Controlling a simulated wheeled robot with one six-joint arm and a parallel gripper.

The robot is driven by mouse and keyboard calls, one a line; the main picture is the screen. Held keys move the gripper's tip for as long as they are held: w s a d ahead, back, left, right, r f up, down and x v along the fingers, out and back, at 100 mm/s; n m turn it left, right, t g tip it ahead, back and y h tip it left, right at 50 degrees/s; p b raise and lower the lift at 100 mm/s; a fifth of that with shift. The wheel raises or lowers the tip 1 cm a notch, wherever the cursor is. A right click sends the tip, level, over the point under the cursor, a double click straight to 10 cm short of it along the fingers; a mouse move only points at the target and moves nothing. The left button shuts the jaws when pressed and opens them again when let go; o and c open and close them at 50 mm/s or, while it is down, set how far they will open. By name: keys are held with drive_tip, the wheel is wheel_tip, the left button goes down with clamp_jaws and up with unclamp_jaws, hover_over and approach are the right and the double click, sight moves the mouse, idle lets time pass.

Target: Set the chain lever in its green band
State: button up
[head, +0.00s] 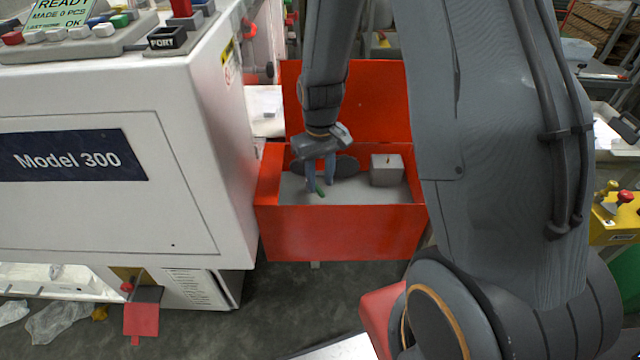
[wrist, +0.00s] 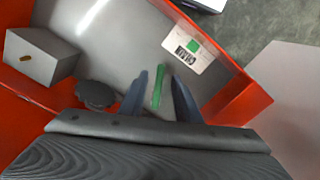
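A slim green lever (wrist: 158,86) stands up from the grey panel inside the red box; a bit of it shows in the head view (head: 320,187). My gripper (wrist: 160,82) reaches down into the box (head: 320,172). Its two dark fingers are apart, one on each side of the lever, with a narrow gap showing on both sides. A pale label plate (wrist: 187,58) lies on the panel beyond the lever. It carries a green patch (wrist: 193,46) and a small dark tag whose lettering is too small to read surely. The lever's lower end is partly hidden.
The red box (head: 340,232) has raised walls and an open red lid (head: 375,98). A white machine (head: 110,215) stands close at the left.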

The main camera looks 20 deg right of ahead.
drive_tip(key=shift+f, duration=1.2)
clamp_jaws()
